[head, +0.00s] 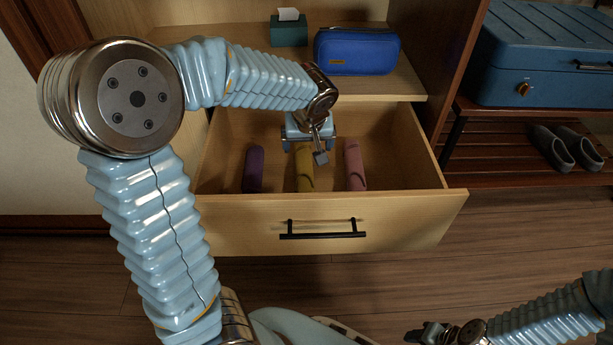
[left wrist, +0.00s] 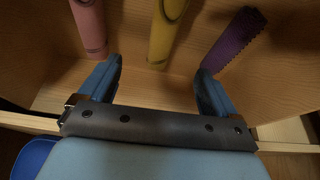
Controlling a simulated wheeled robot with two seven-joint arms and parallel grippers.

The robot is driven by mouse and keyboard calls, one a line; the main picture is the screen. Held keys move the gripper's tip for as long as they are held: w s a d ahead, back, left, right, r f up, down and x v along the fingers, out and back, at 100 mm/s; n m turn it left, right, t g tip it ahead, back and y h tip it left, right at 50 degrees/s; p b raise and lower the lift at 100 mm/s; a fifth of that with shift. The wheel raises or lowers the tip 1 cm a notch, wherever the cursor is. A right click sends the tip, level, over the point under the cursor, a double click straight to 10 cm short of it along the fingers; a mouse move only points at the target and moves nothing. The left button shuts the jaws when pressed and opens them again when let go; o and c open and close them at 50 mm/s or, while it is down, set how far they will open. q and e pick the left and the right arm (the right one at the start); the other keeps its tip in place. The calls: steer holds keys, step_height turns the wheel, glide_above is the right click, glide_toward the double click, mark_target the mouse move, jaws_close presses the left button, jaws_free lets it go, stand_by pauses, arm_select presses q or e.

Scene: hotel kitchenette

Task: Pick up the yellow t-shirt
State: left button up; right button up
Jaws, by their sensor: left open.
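The yellow t-shirt (head: 304,172) is a rolled bundle lying in the open drawer (head: 222,225), between a purple roll (head: 254,169) and a pink roll (head: 354,166). My left gripper (head: 312,147) is over the drawer at the yellow roll's far end and partly hides it. In the left wrist view the yellow t-shirt (left wrist: 166,32) ends roughly between the fingertips of the open left gripper (left wrist: 160,68). Nothing is held there, and both fingers stand apart from the roll. My right gripper (head: 430,332) is low at the lower right, far from the drawer; its jaws are unclear.
The drawer's walls and black-handled front surround the rolls. A shelf above holds a blue pouch (head: 357,51) and a tissue box (head: 289,29). At right, a blue suitcase (head: 545,55) and dark shoes (head: 567,147) sit on a rack. The drawer floor between the rolls is bare.

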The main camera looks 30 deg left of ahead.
mark_target(305, 166)
arm_select(q)
steer(key=b+x, duration=0.2)
steer(key=x, duration=0.7)
steer(key=shift+f+b, duration=0.3)
steer(key=shift+f, duration=0.15)
steer(key=b+x, duration=0.1)
steer(key=x, duration=0.4)
steer(key=shift+s+a+f, duration=0.1)
steer(key=shift+a+f, duration=0.05)
steer(key=shift+c, duration=0.3)
steer(key=c, duration=1.1)
